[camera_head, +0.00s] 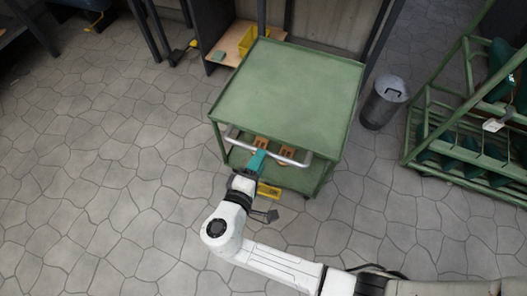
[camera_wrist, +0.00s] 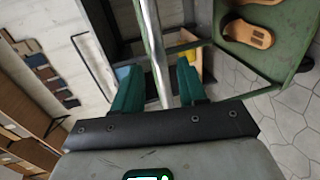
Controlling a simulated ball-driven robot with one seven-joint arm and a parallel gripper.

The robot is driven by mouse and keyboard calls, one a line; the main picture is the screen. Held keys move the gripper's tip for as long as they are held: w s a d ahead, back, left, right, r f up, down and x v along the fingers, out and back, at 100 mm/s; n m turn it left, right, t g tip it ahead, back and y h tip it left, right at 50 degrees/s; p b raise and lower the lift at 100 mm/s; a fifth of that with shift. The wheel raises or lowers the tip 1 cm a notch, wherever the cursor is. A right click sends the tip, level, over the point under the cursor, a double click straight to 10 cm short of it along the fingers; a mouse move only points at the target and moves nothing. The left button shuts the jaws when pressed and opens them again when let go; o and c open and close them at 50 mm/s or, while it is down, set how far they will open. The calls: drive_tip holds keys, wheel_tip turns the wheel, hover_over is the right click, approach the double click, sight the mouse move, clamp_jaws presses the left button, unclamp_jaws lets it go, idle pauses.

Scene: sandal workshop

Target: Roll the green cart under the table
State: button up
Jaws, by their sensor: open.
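The green cart (camera_head: 290,85) stands upright on the stone floor, with a bare top. A pale metal handle bar (camera_head: 298,160) runs along its near side, and the bar (camera_wrist: 150,40) also shows in the wrist view. My gripper (camera_head: 258,158) is at the bar, left of its middle. In the wrist view, my open gripper (camera_wrist: 157,67) has a green finger on each side of the bar, with gaps visible. Wooden soles (camera_head: 285,149) lie on the cart's lower shelf. Which piece of furniture is the table is not clear.
A dark-framed unit with a wooden board (camera_head: 228,45) and yellow bin (camera_head: 247,38) stands behind the cart. A grey bin (camera_head: 384,102) stands close on the right, beyond it a green rack (camera_head: 465,165). A yellow object (camera_head: 268,191) shows at the cart's near lower edge. Left floor is clear.

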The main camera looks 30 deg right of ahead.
drive_tip(key=shift+b+x, duration=0.4)
drive_tip(key=shift+x, duration=1.85)
clamp_jaws()
